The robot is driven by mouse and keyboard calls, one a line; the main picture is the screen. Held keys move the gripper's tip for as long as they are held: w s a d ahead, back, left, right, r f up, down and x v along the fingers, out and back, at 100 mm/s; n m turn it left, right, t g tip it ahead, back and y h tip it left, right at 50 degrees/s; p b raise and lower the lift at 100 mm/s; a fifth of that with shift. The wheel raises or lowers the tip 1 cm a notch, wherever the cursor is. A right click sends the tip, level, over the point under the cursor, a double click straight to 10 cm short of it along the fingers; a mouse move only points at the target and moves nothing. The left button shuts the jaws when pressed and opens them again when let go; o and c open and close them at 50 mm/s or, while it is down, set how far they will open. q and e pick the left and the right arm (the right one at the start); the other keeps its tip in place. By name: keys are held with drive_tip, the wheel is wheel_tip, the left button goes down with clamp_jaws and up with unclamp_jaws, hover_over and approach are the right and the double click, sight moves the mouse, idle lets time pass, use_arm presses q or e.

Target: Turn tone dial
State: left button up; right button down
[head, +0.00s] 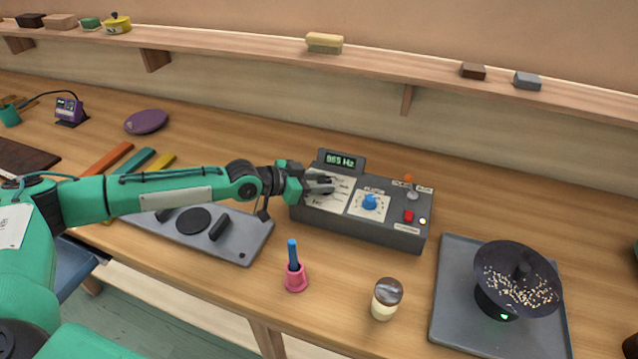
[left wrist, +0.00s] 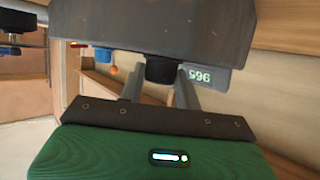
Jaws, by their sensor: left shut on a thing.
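The tone box (head: 345,226) is a dark grey unit on the wooden table. Its raised display (head: 341,160) reads about 965 Hz, and the digits show upside down in the left wrist view (left wrist: 208,76). My left gripper (head: 322,184) is at the left half of its panel and covers the dial there in the head view. In the left wrist view, that black tone dial (left wrist: 160,68) sits between the two fingers of my left gripper (left wrist: 160,82), which is shut on it. My right gripper is not in view.
A blue knob (head: 370,203) and a red button (head: 409,216) are on the box's right half. A grey plate (head: 240,245) lies under my left arm. A pink holder (head: 296,278), a jar (head: 385,300) and a grey tray (head: 452,300) with a black bowl (head: 540,272) stand nearby.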

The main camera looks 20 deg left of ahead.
use_arm(q)
drive_tip(key=o, duration=1)
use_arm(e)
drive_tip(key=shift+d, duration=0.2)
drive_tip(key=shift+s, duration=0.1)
use_arm(q)
drive_tip(key=shift+s+a, duration=0.15)
drive_tip(key=shift+a, duration=0.1)
drive_tip(key=shift+s+a+r, duration=0.2)
drive_tip(key=shift+s+a, duration=0.05)
drive_tip(key=shift+b+v, duration=2.45)
drive_tip(key=shift+v, duration=3.8)
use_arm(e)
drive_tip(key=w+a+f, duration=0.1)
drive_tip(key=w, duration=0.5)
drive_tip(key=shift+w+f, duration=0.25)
